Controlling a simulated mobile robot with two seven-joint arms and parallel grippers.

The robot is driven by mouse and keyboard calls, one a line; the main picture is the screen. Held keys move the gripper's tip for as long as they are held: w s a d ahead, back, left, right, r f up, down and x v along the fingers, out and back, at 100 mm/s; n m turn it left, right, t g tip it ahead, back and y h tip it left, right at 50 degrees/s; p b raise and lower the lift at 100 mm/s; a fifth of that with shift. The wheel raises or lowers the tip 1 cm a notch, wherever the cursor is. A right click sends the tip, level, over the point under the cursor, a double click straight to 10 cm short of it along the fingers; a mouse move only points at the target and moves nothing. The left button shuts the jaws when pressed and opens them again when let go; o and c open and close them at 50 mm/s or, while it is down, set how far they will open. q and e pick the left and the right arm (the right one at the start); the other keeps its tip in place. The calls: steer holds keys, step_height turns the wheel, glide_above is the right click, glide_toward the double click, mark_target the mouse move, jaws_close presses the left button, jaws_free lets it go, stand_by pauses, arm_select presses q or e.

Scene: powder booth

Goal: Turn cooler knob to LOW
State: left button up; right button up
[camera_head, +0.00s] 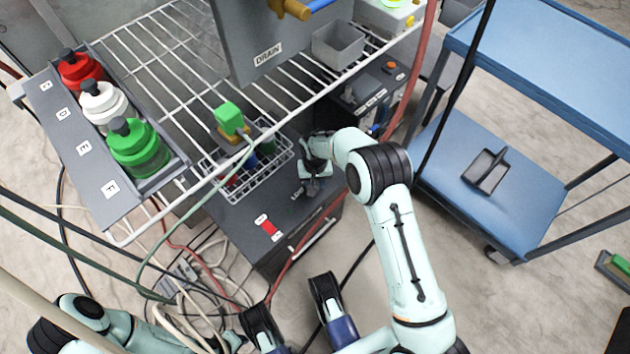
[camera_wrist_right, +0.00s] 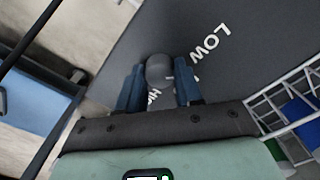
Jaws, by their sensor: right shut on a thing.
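The cooler (camera_head: 245,218) is a dark grey box under the wire rack. Its top carries LOW lettering, seen close in the right wrist view, and a second word, partly hidden by my finger. The round grey knob (camera_wrist_right: 159,70) sits between the blue fingers of my right gripper (camera_wrist_right: 160,90), which is shut on it. In the head view my right gripper (camera_head: 314,182) reaches down to the cooler's top and mostly hides the knob. The knob's pointer is not clear.
The wire rack (camera_head: 205,57) overhangs the cooler, with a bottle tray (camera_head: 75,150) and a DRAIN box (camera_head: 262,50) on it. A wire basket (camera_head: 262,185) stands beside my right gripper. A red hose (camera_head: 412,85) and a blue cart (camera_head: 525,190) are at right. Cables lie at lower left.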

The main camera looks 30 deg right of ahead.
arm_select(q)
steer(key=shift+w, duration=0.1)
arm_select(e)
steer(key=shift+n, duration=1.6)
steer(key=o, duration=1)
steer(key=shift+o, duration=0.2)
arm_select(q)
steer(key=w+d+r+t+p, duration=0.1)
steer(key=w+r+t+p, duration=0.1)
steer(key=w+r, duration=0.3)
steer(key=shift+w+r+m+t+p, duration=0.3)
steer(key=shift+w+r+p, duration=0.1)
steer(key=shift+w+p, duration=0.55)
arm_select(e)
step_height(320, 180, up, 14)
steer(key=shift+f, duration=0.25)
steer(key=shift+s+f, duration=0.1)
